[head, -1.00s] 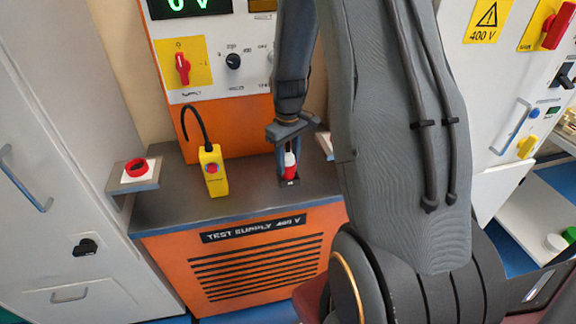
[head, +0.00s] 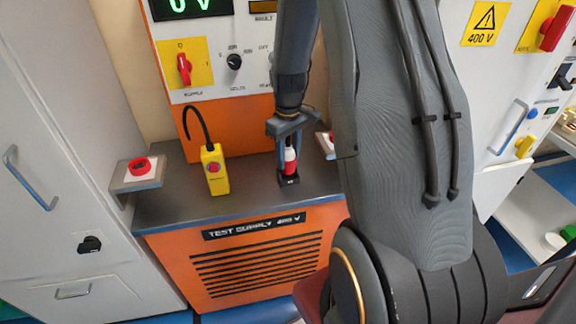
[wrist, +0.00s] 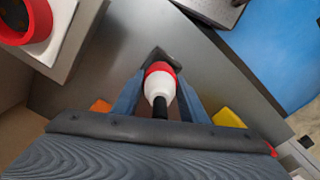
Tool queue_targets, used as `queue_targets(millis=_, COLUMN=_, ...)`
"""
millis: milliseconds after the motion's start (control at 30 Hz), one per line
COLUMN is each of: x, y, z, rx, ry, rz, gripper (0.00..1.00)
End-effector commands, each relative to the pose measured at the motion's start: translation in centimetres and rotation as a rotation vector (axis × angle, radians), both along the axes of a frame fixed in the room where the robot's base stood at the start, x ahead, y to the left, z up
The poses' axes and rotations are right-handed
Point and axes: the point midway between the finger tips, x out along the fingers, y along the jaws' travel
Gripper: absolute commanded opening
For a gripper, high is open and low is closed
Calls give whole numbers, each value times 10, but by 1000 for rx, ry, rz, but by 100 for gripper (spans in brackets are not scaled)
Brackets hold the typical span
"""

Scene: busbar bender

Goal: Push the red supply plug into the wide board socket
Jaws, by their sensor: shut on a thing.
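The red and white supply plug (head: 290,160) stands upright between the fingers of my gripper (head: 289,163), which is shut on it. The plug is at a small black holder (head: 289,179) on the grey bench top. I cannot tell whether its lower end is inside the holder or just above it. In the wrist view the plug (wrist: 161,72) has a red front, a white body and a black rear end, with my gripper's blue-grey fingers (wrist: 158,85) on both sides. I cannot make out the wide board socket in these frames.
A yellow hand unit (head: 214,169) with a black cable stands left on the bench (head: 180,205). A red ring on a side shelf (head: 140,166) is further left. The orange supply panel (head: 179,67) rises behind. A white cabinet (head: 508,75) stands right. My arm hides the bench's right end.

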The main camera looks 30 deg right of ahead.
Motion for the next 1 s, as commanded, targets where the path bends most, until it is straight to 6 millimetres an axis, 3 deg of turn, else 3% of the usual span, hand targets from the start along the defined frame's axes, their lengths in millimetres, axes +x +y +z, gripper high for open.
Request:
queue_targets(millis=600, x=0, y=0, z=49, rx=-1, ry=-1, rz=0, gripper=12)
queue_targets(millis=1000, x=0, y=0, z=50, rx=0, ry=0, rz=0, gripper=12)
